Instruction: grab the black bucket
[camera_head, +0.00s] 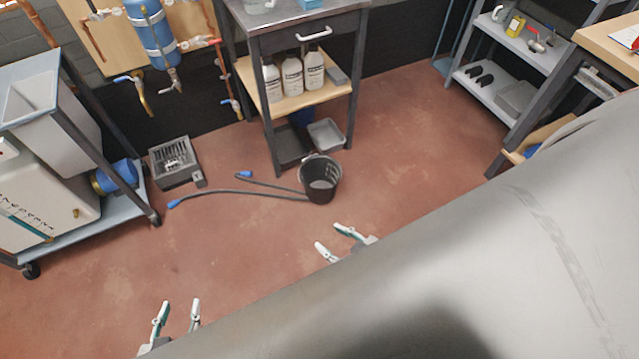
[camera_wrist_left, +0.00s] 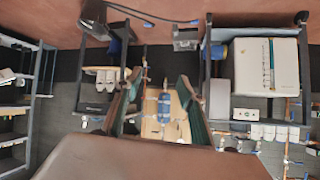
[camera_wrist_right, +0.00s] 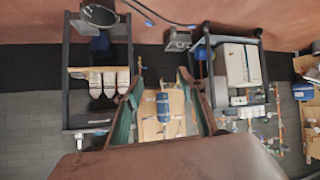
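The black bucket (camera_head: 320,179) stands upright on the reddish floor in the head view, in front of the metal work table. It also shows at the upper edge of the right wrist view (camera_wrist_right: 99,16). My right gripper (camera_head: 335,240) is below the bucket in the head view, apart from it, with its fingers spread and nothing between them. My left gripper (camera_head: 178,310) is at the lower left of the head view, farther from the bucket, also open and empty. Both wrist views show spread fingers, at the left gripper (camera_wrist_left: 158,85) and the right gripper (camera_wrist_right: 160,80).
A black hose with blue ends (camera_head: 235,192) lies on the floor left of the bucket. A work table (camera_head: 300,22) with bottles stands behind it. A cart (camera_head: 90,240) is at the left, a dark crate (camera_head: 174,162) beside it, grey shelves (camera_head: 500,90) at the right. The floor in front is clear.

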